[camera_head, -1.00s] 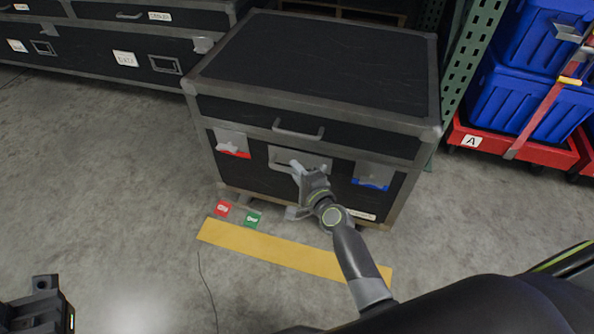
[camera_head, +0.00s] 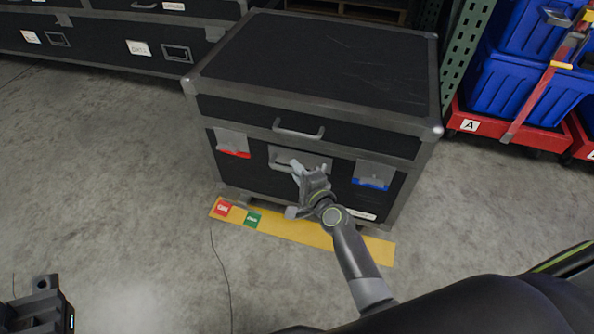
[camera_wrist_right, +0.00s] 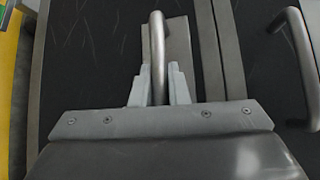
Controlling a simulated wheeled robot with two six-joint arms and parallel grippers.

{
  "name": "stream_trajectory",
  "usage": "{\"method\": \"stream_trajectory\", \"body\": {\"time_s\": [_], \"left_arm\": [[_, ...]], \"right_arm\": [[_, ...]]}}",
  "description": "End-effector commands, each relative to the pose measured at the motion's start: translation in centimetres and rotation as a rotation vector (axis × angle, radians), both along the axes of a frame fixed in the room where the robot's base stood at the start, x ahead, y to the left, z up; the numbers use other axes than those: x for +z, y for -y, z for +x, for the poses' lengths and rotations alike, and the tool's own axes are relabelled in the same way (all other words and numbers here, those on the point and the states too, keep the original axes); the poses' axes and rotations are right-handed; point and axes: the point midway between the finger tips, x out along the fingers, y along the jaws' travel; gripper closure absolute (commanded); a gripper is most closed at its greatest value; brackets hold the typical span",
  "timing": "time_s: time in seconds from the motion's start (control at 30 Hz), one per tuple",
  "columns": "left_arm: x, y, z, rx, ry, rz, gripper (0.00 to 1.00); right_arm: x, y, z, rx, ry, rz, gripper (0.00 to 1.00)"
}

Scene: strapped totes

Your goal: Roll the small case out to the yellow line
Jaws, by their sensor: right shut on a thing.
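The small case (camera_head: 315,65) is black with grey metal edging and stands upright on the floor in the head view. A red-marked latch (camera_head: 232,144) and a blue-marked latch (camera_head: 372,175) are on its front. My right gripper (camera_head: 297,170) is shut on the lower front handle (camera_wrist_right: 157,50), which passes between its fingers in the wrist view. The yellow line (camera_head: 300,232) lies on the floor at the case's front bottom edge, partly hidden by my right arm. My left gripper (camera_head: 40,300) shows only in part at the lower left; its fingers are not clear.
Red and green tags (camera_head: 238,213) show over the line's left part. Long black cases (camera_head: 110,45) stand behind left. Blue totes (camera_head: 497,85) on a red dolly (camera_head: 480,138) stand right, beside a green rack post (camera_head: 466,45).

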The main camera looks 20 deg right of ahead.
Motion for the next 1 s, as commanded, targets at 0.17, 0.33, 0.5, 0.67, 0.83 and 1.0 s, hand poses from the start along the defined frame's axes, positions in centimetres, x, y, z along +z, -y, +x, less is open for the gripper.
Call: {"method": "stream_trajectory", "body": {"time_s": [0.17,0.33,0.5,0.67,0.83,1.0], "left_arm": [[0.0,0.0,0.0,0.0,0.0,-0.001,1.0],[0.0,0.0,0.0,0.0,-0.001,-0.001,1.0],[0.0,0.0,0.0,0.0,-0.001,-0.002,1.0],[0.1,0.0,0.0,0.001,-0.001,-0.001,1.0],[0.3,0.0,0.1,0.005,-0.003,0.002,1.0],[0.3,0.1,0.1,0.008,-0.007,0.004,1.0]], "right_arm": [[0.0,0.0,0.0,0.0,-0.001,-0.001,0.74],[0.0,0.0,0.0,0.0,0.0,0.0,0.64],[0.0,0.0,0.0,0.0,0.0,0.0,0.64],[0.1,0.2,-0.9,-0.001,0.0,0.001,0.64],[0.4,0.8,-3.6,-0.003,-0.002,0.001,0.64],[0.9,1.5,-7.1,-0.003,-0.003,0.001,0.64]]}}
